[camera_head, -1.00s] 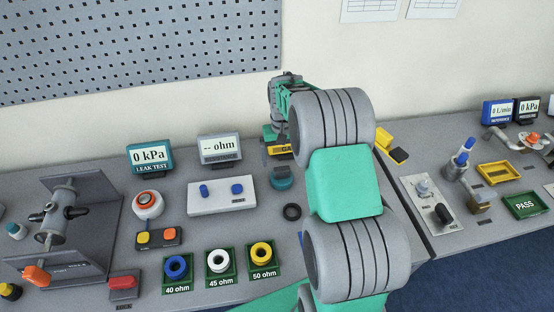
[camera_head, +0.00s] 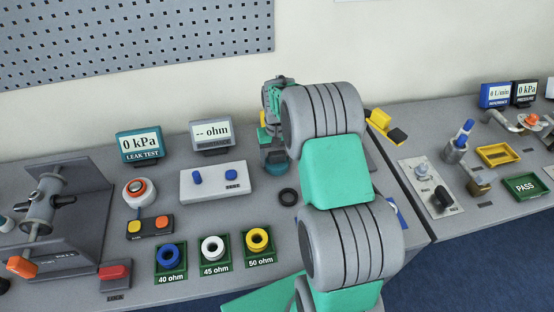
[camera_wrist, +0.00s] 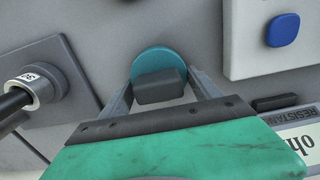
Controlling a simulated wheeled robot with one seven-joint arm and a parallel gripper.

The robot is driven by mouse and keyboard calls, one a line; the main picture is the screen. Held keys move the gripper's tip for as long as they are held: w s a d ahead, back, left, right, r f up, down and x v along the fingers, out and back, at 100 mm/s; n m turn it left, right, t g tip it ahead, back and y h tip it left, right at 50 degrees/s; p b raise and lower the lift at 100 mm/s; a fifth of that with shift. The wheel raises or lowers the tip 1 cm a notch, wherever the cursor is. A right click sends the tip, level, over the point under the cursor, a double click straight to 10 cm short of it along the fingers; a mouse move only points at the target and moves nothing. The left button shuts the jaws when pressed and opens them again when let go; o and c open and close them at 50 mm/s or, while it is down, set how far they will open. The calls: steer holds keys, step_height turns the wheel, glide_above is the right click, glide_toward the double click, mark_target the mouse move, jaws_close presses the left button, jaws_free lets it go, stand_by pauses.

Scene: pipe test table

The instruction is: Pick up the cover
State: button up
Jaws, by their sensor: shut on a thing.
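The cover is a round teal disc with a dark grey block-shaped grip on top; it shows in the wrist view (camera_wrist: 152,62) between my fingers. In the head view the cover (camera_head: 276,168) is at the back of the table, just right of the white two-button box, partly hidden under my gripper. My gripper (camera_wrist: 160,88) is shut on the grey grip, one finger on each side. I cannot tell whether the cover touches the table.
A white box with blue buttons (camera_head: 213,182) stands left of the cover. A black ring (camera_head: 289,197) lies in front. The ohm display (camera_head: 212,136) stands behind. Green trays (camera_head: 215,266) hold coloured rings. My arm hides the table to the right.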

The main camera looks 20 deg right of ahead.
steer(key=c, duration=0.8)
